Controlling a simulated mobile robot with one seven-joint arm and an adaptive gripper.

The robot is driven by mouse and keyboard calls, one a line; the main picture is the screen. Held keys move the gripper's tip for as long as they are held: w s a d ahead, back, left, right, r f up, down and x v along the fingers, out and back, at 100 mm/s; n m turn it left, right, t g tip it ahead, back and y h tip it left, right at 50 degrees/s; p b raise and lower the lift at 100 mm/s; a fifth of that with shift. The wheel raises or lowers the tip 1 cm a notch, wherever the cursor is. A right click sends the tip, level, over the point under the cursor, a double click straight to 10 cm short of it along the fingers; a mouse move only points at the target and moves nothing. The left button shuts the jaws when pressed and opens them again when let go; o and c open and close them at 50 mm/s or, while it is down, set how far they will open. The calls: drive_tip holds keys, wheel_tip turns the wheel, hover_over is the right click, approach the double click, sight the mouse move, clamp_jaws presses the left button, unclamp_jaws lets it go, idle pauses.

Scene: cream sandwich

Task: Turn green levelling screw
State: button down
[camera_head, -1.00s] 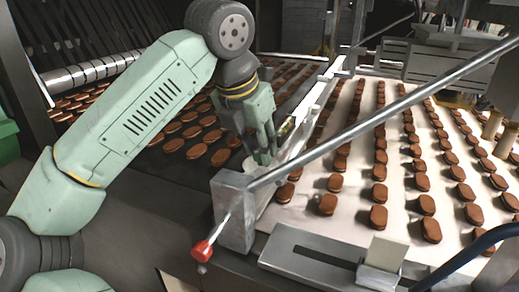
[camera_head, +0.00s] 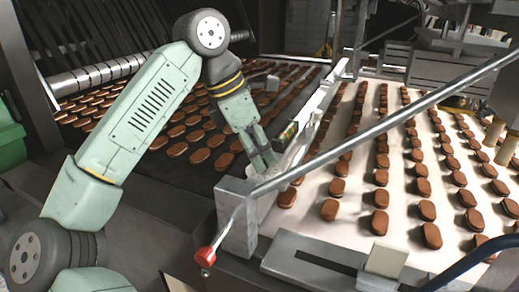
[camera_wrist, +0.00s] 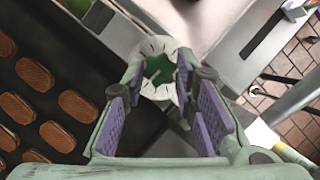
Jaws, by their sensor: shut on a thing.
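The green levelling screw (camera_wrist: 158,70) shows in the wrist view as a green centre inside a pale, marked round dial (camera_wrist: 160,90). My gripper (camera_wrist: 165,78) has its purple-padded fingers on either side of it and is shut on it. In the head view my gripper (camera_head: 264,164) points down at the near end of the rail between the two belts, just behind the grey metal block. The fingers mostly hide the screw there.
A grey block (camera_head: 237,215) with a red-knobbed lever (camera_head: 205,256) stands close in front of my gripper. A long metal bar (camera_head: 390,115) slants past on the right. Belts with brown biscuits (camera_head: 380,222) lie on both sides.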

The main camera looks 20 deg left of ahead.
drive_tip(key=shift+w+r, duration=0.1)
drive_tip(key=shift+r, duration=0.1)
idle(0.3)
drive_tip(key=c, duration=1.7)
unclamp_jaws()
drive_tip(key=o, duration=0.4)
drive_tip(key=shift+f, duration=0.1)
drive_tip(key=v, duration=1.2)
drive_tip(key=shift+a, duration=0.1)
